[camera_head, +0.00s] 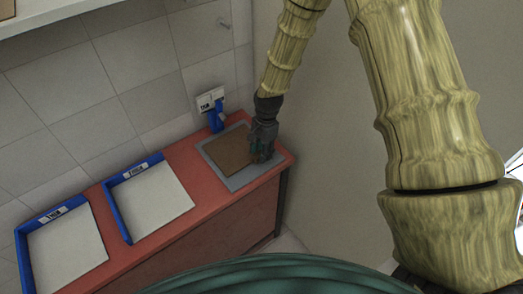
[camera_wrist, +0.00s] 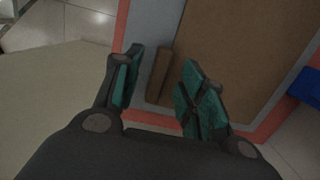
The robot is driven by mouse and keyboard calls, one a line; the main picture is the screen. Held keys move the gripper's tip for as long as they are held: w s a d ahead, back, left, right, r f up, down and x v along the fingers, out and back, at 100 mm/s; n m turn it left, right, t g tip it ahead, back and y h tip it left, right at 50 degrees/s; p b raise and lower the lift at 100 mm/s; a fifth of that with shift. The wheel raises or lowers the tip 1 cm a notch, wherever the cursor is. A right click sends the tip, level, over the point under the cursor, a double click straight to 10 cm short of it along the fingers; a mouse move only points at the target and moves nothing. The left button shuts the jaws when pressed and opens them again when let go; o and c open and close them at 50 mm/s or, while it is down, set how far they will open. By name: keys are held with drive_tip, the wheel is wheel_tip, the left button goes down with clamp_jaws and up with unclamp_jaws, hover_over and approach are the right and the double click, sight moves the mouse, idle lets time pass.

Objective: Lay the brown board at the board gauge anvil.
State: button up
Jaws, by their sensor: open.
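The brown board (camera_head: 229,152) lies flat on a grey plate (camera_head: 242,181) at the right end of the red counter. The blue gauge post (camera_head: 215,121), with a small white sign on top, stands at the plate's back edge; I take it as the board gauge and the plate as its anvil. My gripper (camera_head: 262,153) is at the board's right side. In the wrist view the board (camera_wrist: 240,40) fills the upper right. My gripper (camera_wrist: 155,85) is open, with a narrow brown strip (camera_wrist: 159,72) between its fingers, clear of both. Whether the strip joins the board is unclear.
Two white trays with blue edges and labels, a middle one (camera_head: 155,200) and a left one (camera_head: 65,255), sit on the red counter (camera_head: 185,155). A tiled wall (camera_head: 130,70) is behind. The counter's right edge is close to my gripper.

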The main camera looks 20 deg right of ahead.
drive_tip(key=shift+r, duration=0.15)
wheel_tip(320, 180, up, 12)
drive_tip(key=d, duration=0.1)
drive_tip(key=shift+w+d+f, duration=0.2)
idle(0.4)
